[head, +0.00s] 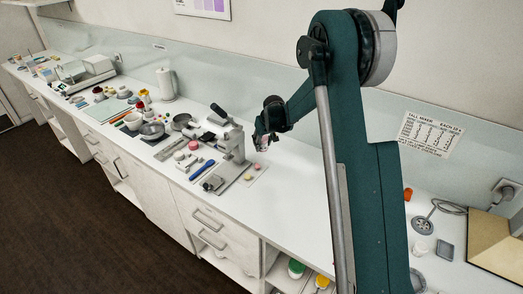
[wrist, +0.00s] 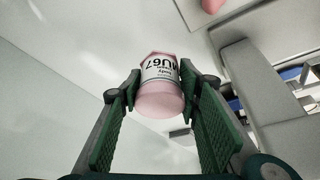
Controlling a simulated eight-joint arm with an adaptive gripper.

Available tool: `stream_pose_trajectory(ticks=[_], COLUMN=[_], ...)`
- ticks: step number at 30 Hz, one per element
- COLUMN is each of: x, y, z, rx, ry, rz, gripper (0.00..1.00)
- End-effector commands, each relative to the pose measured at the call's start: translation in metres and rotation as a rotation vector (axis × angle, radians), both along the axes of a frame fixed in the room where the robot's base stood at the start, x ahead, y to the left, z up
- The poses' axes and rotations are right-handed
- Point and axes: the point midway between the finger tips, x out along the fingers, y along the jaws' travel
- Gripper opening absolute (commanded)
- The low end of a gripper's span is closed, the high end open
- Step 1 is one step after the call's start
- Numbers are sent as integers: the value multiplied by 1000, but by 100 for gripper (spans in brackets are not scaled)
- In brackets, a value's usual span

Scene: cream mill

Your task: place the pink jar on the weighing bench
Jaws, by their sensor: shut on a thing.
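The pink jar (wrist: 160,87) has a white label with black print and sits between the fingers of my gripper (wrist: 157,90) in the wrist view. My gripper is shut on its sides and holds it. In the head view my gripper (head: 263,139) is over the counter, just right of a grey press-like machine; the jar is small and mostly hidden there. No surface is clearly marked as the weighing bench.
The grey press-like machine (head: 235,145) stands close left of my gripper, with a blue-handled tool (head: 202,169) before it. Bowls, a paper roll (head: 166,83) and small items crowd the counter further left. The counter right of the machine is largely clear.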

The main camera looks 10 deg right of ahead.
Motion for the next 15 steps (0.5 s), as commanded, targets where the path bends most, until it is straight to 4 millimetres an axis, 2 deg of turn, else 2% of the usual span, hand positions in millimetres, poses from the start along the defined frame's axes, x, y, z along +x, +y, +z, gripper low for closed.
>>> stream_pose_trajectory(ticks=[4,15], x=[0,0], y=[0,0], z=[-8,-11], rx=[0,0], ry=[0,0], rz=[0,0], gripper=[19,19])
